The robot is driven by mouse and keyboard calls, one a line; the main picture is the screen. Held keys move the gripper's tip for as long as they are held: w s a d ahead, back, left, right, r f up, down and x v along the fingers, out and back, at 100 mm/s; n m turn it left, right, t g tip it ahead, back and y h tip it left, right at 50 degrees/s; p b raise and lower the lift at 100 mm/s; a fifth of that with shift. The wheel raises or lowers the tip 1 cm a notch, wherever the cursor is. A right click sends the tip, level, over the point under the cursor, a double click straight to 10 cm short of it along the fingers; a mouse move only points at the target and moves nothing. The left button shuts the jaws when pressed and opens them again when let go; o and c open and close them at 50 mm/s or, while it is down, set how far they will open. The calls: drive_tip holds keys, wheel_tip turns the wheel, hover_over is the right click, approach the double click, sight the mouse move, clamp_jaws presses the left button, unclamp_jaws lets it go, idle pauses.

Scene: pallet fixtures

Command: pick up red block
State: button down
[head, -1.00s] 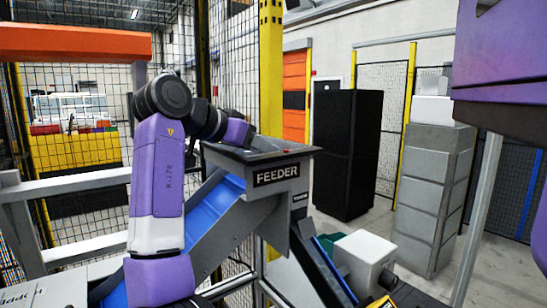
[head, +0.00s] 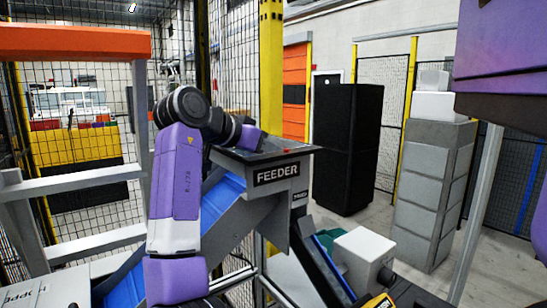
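A grey hopper labelled FEEDER (head: 277,174) stands at the centre of the head view. A tiny red spot (head: 287,149) shows at its top, too small to tell whether it is the red block. No other clear red block shows near the hopper. A purple and grey arm (head: 180,185) rises at the left of the hopper. Its forearm (head: 222,128) reaches right, and its purple end part (head: 250,138) is at the hopper's back left rim. No gripper fingers can be seen.
A blue conveyor (head: 222,205) slopes down left from the hopper. A black cabinet (head: 346,150) and a stack of grey blocks (head: 433,190) stand at the right. A white box (head: 364,252) is at the lower right. Mesh fencing and a yellow post (head: 271,70) stand behind.

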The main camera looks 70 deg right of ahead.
drive_tip(key=shift+r, duration=0.15)
drive_tip(key=shift+w+a+r+b, duration=0.1)
drive_tip(key=shift+a+r+b, duration=0.1)
drive_tip(key=shift+b, duration=0.2)
wheel_tip(320, 180, up, 6)
drive_tip(key=shift+b, duration=0.65)
drive_tip(key=w+a+b, duration=0.1)
drive_tip(key=w+a, duration=0.4)
drive_tip(key=a, duration=0.3)
drive_tip(key=w+a+b, duration=0.2)
drive_tip(key=w+a, duration=0.3)
drive_tip(key=a, duration=0.3)
drive_tip(key=shift+a+r, duration=0.2)
drive_tip(key=shift+a, duration=0.15)
